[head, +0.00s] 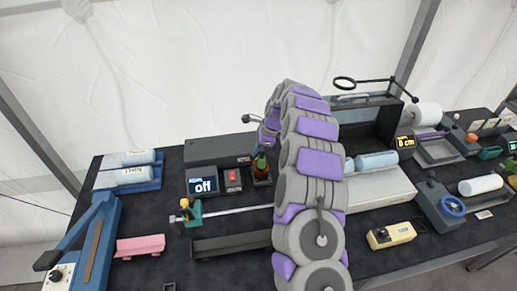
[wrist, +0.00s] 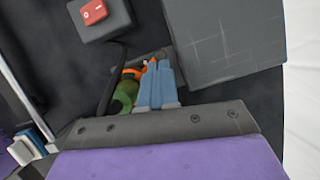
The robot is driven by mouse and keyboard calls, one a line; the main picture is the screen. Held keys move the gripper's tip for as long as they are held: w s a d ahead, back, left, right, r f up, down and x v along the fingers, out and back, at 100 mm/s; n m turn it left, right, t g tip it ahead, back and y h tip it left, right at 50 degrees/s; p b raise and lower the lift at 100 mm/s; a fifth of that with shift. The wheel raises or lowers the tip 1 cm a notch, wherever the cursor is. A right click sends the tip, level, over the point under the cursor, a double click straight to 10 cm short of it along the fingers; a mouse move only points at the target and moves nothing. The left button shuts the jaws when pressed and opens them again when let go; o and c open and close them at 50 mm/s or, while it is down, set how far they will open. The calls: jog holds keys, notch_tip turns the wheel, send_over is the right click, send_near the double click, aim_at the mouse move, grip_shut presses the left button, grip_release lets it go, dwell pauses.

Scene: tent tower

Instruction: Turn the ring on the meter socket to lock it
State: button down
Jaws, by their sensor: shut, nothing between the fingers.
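The meter (head: 203,186) stands at the back of the table in the head view, its display reading "off". A small dark socket holder (head: 262,181) stands right of it, with a green and orange part on it. That part, green body (wrist: 123,97) with orange near its top, also shows in the wrist view. I cannot tell which piece is the ring or how far it is turned. My gripper (wrist: 158,70) has its blue fingers together and empty, right beside the orange part and partly covering it. I cannot tell whether they touch. In the head view my gripper (head: 264,150) is just above the socket.
A red switch box (head: 232,179) stands between meter and socket; it also shows in the wrist view (wrist: 95,12). A long dark box (head: 218,150) lies behind. A metal rod (head: 235,211) with a green clamp lies in front. My arm hides the table's middle.

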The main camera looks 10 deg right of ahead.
jog(key=n+p, duration=0.1)
jog(key=a+n+g+p, duration=0.1)
jog(key=n, duration=0.1)
jog(key=a+n+p, duration=0.1)
jog(key=n+p, duration=0.1)
jog(key=shift+s+r+g, duration=0.1)
jog(key=shift+s+g, duration=0.25)
jog(key=shift+g, duration=0.05)
jog(key=n+p, duration=0.1)
jog(key=s+a+n+g+p, duration=0.1)
jog(key=n, duration=0.1)
jog(key=n+h+p, duration=0.1)
jog(key=shift+s+a+n+g, duration=0.3)
jog(key=shift+s+n, duration=0.05)
jog(key=shift+n, duration=0.05)
jog(key=shift+s, duration=0.15)
jog(key=shift+d, duration=0.1)
dwell(0.5)
